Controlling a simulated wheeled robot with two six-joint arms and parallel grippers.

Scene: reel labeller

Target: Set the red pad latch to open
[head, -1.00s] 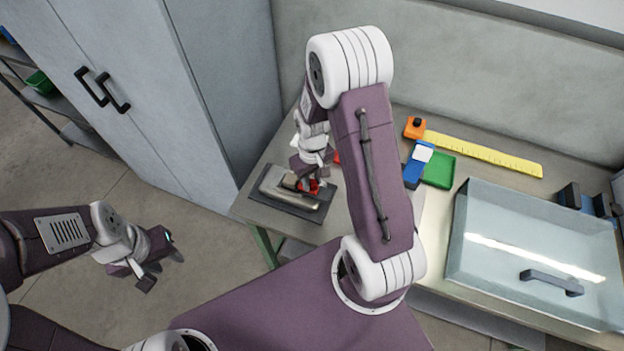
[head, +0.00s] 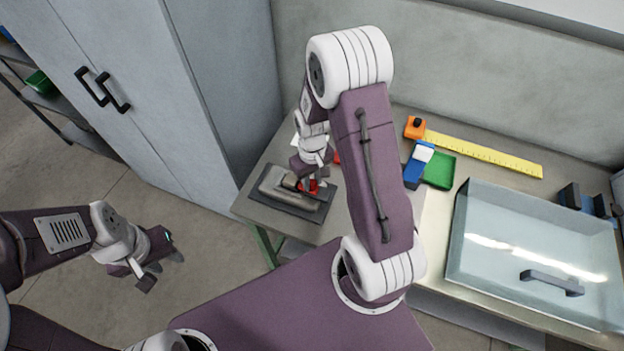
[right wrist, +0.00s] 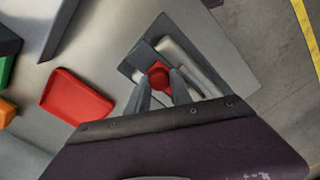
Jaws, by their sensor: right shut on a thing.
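A red latch knob (head: 313,187) sits on a grey metal fixture with a dark base plate (head: 262,192) at the bench's left end. My right gripper (head: 306,186) points down at the fixture. In the right wrist view, the red knob (right wrist: 158,75) is between the tips of my right gripper (right wrist: 160,84), which is shut on it. The fingers hide part of the knob, and I cannot tell the latch's setting. My left gripper (head: 161,272) hangs empty over the floor at the left, its fingers apart.
A red tray (right wrist: 76,97) lies beside the fixture, mostly hidden by my arm in the head view. A grey cabinet (head: 150,100) stands left.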

